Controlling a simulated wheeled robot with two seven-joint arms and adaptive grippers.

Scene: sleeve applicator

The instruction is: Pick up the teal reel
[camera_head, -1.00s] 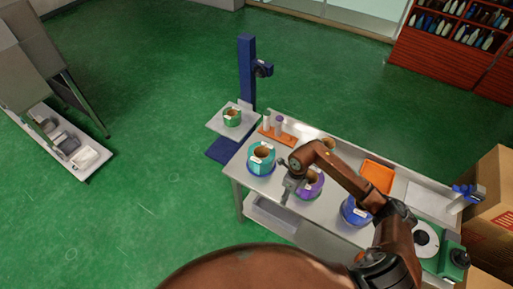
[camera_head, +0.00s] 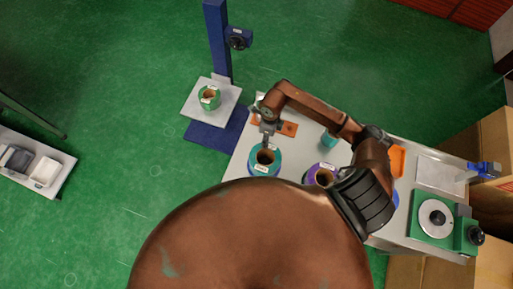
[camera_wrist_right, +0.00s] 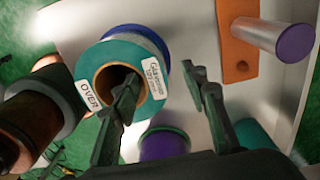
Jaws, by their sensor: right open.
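The teal reel (camera_head: 275,161) stands on the near left part of the table, with a brown core, white labels and a blue layer below. It also shows from above in the right wrist view (camera_wrist_right: 103,52), its labels partly readable. My right gripper (camera_head: 268,141) is at the reel's far side in the head view. In the right wrist view my right gripper (camera_wrist_right: 171,92) is open and empty; one finger overlaps the reel's core and label, the other is to the right of the reel. Whether a finger is inside the core I cannot tell. My left gripper is not in view.
A purple reel (camera_head: 312,172) stands right of the teal one, partly hidden by my body. An orange holder (camera_head: 290,129) lies behind. A green reel (camera_head: 209,97) sits on a separate stand's plate (camera_head: 190,112). A green turntable device (camera_head: 420,231) is at the table's right.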

